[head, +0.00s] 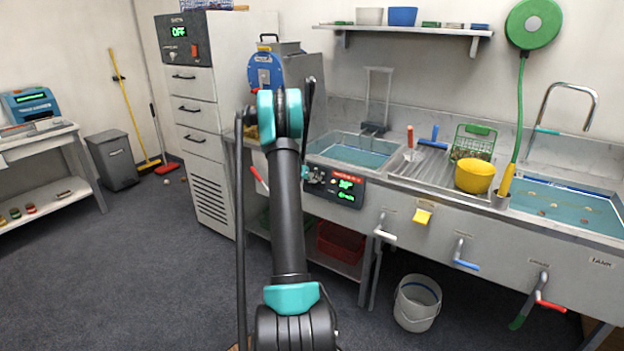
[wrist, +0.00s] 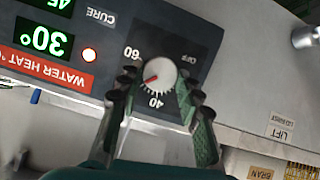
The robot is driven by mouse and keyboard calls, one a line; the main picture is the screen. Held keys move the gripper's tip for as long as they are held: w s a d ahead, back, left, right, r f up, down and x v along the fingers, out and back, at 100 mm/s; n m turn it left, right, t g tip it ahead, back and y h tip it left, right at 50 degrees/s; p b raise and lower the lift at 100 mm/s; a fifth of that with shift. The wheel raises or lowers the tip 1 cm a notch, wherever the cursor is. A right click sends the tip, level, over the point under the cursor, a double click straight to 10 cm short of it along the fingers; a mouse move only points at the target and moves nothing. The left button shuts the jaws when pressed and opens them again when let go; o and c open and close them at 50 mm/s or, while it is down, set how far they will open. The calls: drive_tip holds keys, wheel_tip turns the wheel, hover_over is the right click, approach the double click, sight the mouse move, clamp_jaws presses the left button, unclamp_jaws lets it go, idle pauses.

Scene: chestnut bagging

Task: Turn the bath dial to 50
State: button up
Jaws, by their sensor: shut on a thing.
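The bath dial (wrist: 157,76) is a round white knob with a red pointer on a dark panel in the wrist view. The pointer aims left and slightly down, between the 60 and 40 marks. My gripper (wrist: 160,84) has one finger on each side of the knob and is shut on it. In the head view my gripper (head: 314,178) is at the left end of the control panel (head: 335,190), under the left water bath (head: 352,152); the dial is hidden there. The panel's green display (wrist: 45,38) is upside down in the wrist view, its digits hard to read surely.
A red-handled lever (head: 259,178) is left of my gripper. A yellow tag-like handle (head: 422,217) and a blue-handled lever (head: 466,262) stick out from the sink front. A white bucket (head: 417,303) stands on the floor below.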

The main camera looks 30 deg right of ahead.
drive_tip(key=o, duration=1.2)
drive_tip(key=shift+c, duration=0.2)
drive_tip(key=shift+a, duration=0.1)
drive_tip(key=v, duration=1.2)
